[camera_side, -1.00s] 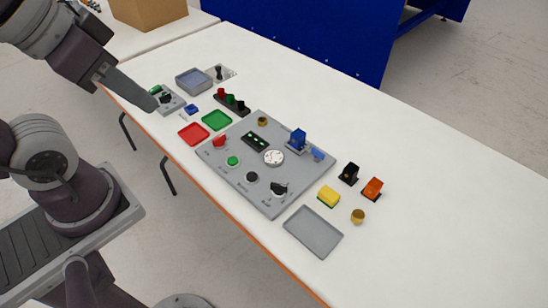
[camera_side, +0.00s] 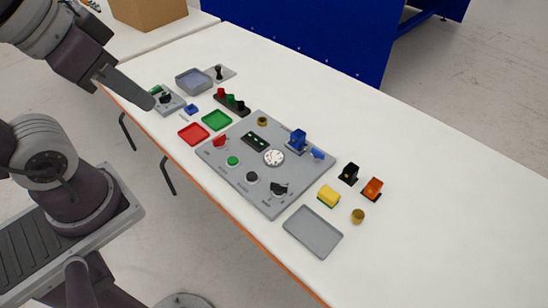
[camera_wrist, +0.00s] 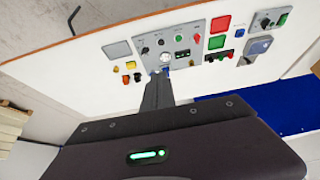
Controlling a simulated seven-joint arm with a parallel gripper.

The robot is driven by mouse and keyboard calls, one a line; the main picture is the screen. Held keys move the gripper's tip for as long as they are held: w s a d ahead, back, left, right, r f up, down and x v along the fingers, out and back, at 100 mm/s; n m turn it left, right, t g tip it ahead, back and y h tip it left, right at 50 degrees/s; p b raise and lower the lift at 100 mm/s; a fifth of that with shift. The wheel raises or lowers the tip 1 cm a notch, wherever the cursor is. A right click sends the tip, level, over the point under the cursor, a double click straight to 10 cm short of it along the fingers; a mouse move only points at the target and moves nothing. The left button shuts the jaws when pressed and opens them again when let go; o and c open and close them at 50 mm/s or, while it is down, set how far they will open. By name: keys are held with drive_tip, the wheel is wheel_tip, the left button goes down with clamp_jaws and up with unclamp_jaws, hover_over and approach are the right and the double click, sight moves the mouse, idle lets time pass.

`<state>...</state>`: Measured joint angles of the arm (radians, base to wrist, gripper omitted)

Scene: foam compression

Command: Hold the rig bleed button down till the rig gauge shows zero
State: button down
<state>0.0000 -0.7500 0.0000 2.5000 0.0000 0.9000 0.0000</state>
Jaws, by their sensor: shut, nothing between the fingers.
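The rig is a flat grey panel (camera_side: 225,170) on the white table. Its gauge (camera_side: 273,157) is a round white dial; the reading is too small to make out. Along the near side are a green round button (camera_side: 233,161), a black round button (camera_side: 251,177), a black knob (camera_side: 280,188) and a red switch (camera_side: 219,141). The labels are unreadable, so I cannot tell which is the bleed button. My gripper (camera_side: 152,104) is shut and empty, raised to the left of the panel and touching none of its controls. In the wrist view the panel (camera_wrist: 207,72) lies beyond my gripper (camera_wrist: 159,74).
A blue block (camera_side: 298,138) stands on the panel's far side. Red (camera_side: 193,134) and green (camera_side: 217,120) trays lie left of it. A grey tray (camera_side: 313,232), yellow block (camera_side: 328,197), and black (camera_side: 349,172) and orange (camera_side: 372,188) pieces lie right. The table's right end is clear.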

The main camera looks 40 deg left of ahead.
idle(0.8)
drive_tip(key=w+a+f+g+y, duration=0.1)
drive_tip(key=w+a+f, duration=0.1)
drive_tip(key=w+a, duration=0.15)
drive_tip(key=w+a+f+y, duration=0.2)
drive_tip(key=w+f, duration=0.1)
drive_tip(key=w, duration=0.2)
drive_tip(key=t+h, duration=0.2)
drive_tip(key=h, duration=0.8)
hover_over(248, 176)
wheel_tip(248, 176, down, 19)
drive_tip(key=shift+f+m, duration=0.2)
drive_tip(key=shift+m, duration=0.1)
drive_tip(key=shift+f, duration=0.15)
drive_tip(key=shift+f, duration=4.3)
